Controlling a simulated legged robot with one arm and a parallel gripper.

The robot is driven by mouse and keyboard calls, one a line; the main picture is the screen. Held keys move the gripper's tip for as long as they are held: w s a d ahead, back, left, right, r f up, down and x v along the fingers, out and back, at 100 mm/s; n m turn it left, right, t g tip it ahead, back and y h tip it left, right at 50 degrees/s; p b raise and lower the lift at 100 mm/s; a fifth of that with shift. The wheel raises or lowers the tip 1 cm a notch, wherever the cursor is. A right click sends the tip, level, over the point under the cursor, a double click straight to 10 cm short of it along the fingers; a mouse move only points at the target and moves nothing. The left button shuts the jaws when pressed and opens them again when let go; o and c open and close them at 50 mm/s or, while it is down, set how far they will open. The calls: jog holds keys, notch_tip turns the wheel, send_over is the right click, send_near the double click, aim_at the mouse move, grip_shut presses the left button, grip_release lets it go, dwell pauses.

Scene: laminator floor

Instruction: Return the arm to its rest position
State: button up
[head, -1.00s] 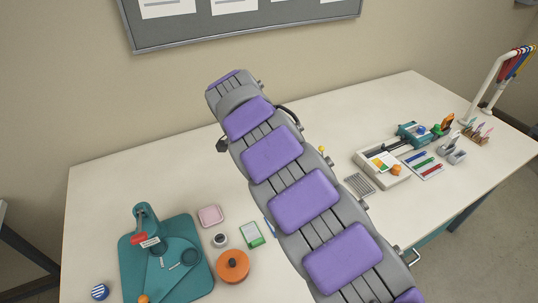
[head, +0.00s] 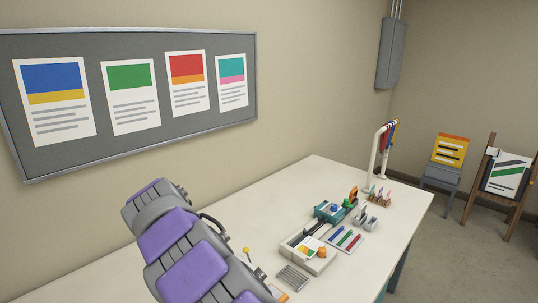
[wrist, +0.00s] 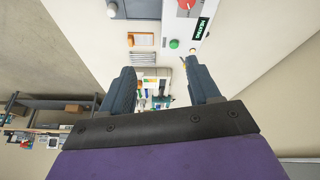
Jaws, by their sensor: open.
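My arm (head: 193,262), purple and grey, reaches up from the bottom of the head view over the left part of the white table (head: 265,205). Its far end stands in front of the wall, and the fingers are not visible there. In the wrist view my gripper (wrist: 160,80) shows two dark fingers spread apart with nothing between them. Past the fingers lie table items, seen from a distance and apart from the fingers.
A rack with coloured strips (head: 385,145) stands at the far end. A grey poster board (head: 150,140) hangs behind. Floor shows at right.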

jog(key=s+d+r+g, duration=0.15)
jog(key=s+d, duration=0.25)
jog(key=d, duration=0.5)
jog(key=s+d+r, duration=0.2)
jog(key=s+d, duration=0.1)
jog(key=d, duration=0.7)
jog(key=s+d+r+g, duration=0.15)
jog(key=s+d, duration=0.25)
jog(key=d, duration=0.5)
jog(key=s+d+f+n+y, duration=0.1)
jog(key=s+d+f, duration=0.1)
jog(key=s, duration=0.7)
jog(key=s+d+f+n+g+y, duration=0.1)
jog(key=s+f+n, duration=0.1)
jog(key=s, duration=0.7)
jog(key=s+d+f+n+g, duration=0.1)
jog(key=s+d+f+n, duration=0.1)
jog(key=s, duration=0.6)
jog(key=shift+s+d+f+y, duration=0.35)
jog(key=shift+s+f+y, duration=0.05)
jog(key=shift+f, duration=0.2)
